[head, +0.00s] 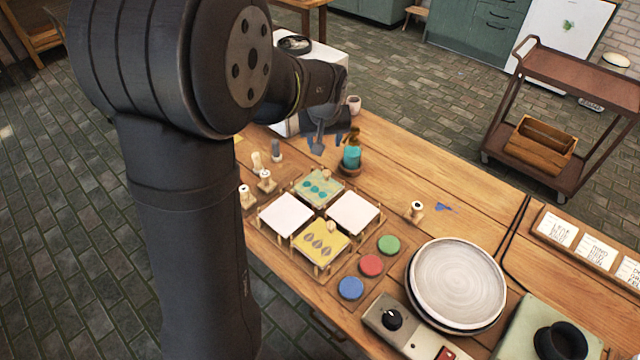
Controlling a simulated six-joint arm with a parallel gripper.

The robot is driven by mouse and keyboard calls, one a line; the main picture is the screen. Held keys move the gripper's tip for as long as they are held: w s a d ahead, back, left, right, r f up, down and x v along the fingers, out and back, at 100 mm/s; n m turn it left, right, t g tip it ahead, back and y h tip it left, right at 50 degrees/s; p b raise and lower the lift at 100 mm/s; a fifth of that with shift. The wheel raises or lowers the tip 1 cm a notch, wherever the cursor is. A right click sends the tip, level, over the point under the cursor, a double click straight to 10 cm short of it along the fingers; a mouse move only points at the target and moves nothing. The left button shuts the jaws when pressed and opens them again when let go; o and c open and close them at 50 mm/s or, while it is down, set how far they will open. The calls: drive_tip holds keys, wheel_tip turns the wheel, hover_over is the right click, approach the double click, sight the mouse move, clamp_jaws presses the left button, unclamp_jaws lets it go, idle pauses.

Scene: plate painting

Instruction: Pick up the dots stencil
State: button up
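The dots stencil (319,187) looks to be the teal card with a row of darker round dots and a small knob at its upper right edge. It lies flat in the far compartment of a low wooden rack (317,270). A yellow stencil (321,242) with leaf-like shapes lies in the near compartment. Plain white squares lie in the left (286,214) and right (353,212) compartments. My gripper (320,140) seems to be at the arm's end beyond the rack, apart from the dots stencil. Its fingers are small and unclear, so I cannot tell their opening.
Small wooden-handled pieces (265,181) stand left of the rack. Green (388,245), red (371,266) and blue (350,288) discs lie to its right. A round plate (458,283) is further right.

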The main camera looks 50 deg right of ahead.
drive_tip(key=m, duration=0.2)
hover_over(327, 171)
drive_tip(key=a, duration=0.1)
drive_tip(key=shift+h, duration=0.4)
drive_tip(key=f, duration=1.1)
drive_tip(key=shift+s, duration=0.35)
drive_tip(key=shift+s+a+x, duration=0.1)
drive_tip(key=shift+a+x, duration=0.1)
drive_tip(key=shift+x, duration=1.15)
drive_tip(key=shift+s+a+x, duration=0.1)
drive_tip(key=shift+a+x, duration=0.1)
drive_tip(key=shift+x, duration=1.15)
drive_tip(key=shift+f, duration=0.2)
clamp_jaws()
